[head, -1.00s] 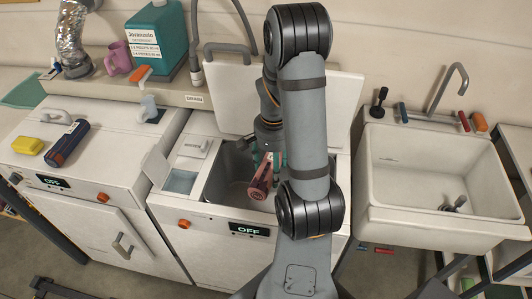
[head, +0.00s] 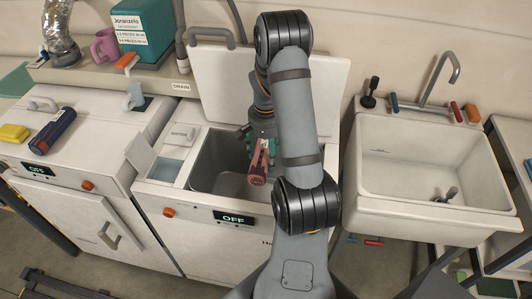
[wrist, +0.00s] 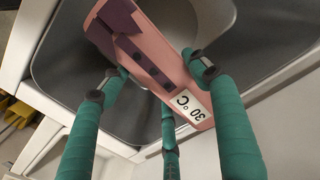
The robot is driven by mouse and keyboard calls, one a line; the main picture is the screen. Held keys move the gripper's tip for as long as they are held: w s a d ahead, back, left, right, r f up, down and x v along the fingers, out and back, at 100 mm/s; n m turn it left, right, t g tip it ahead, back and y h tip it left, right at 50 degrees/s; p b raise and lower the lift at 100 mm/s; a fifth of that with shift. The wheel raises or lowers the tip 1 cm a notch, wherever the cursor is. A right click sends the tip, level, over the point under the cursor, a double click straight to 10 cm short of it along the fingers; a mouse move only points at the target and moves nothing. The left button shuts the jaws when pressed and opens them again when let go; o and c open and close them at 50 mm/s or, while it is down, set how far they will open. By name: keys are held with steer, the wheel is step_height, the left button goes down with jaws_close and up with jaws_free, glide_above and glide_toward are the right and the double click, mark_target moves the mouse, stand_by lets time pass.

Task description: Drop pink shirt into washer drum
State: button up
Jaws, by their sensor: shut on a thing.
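The pink shirt (head: 258,168) is a folded, stiff-looking bundle with a darker collar and buttoned strip. In the wrist view the shirt (wrist: 160,50) shows a white "30 °C" tag. My gripper (head: 262,143) has teal fingers and is shut on the shirt; in the wrist view its fingers (wrist: 155,88) reach around it. The washer (head: 190,228) has its lid (head: 215,85) raised. Its grey drum (head: 215,165) is open, and the shirt is over the drum's right part in the head view. The shirt's exact height relative to the rim is hard to tell. My arm hides part of the drum's right side.
A white sink (head: 430,170) stands to the right. A closed machine (head: 75,165) on the left carries a yellow block (head: 14,133) and a dark cylinder (head: 52,131). A teal detergent container (head: 143,30) and a pink mug (head: 104,45) stand on the shelf behind.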

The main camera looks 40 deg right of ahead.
mark_target(266, 152)
step_height(266, 152, down, 2)
steer(key=shift+d+f+b, duration=0.1)
steer(key=shift+b, duration=0.3)
steer(key=o, duration=1.3)
steer(key=shift+s, duration=0.1)
steer(key=shift+r, duration=0.2)
step_height(266, 152, up, 12)
steer(key=shift+f, duration=0.1)
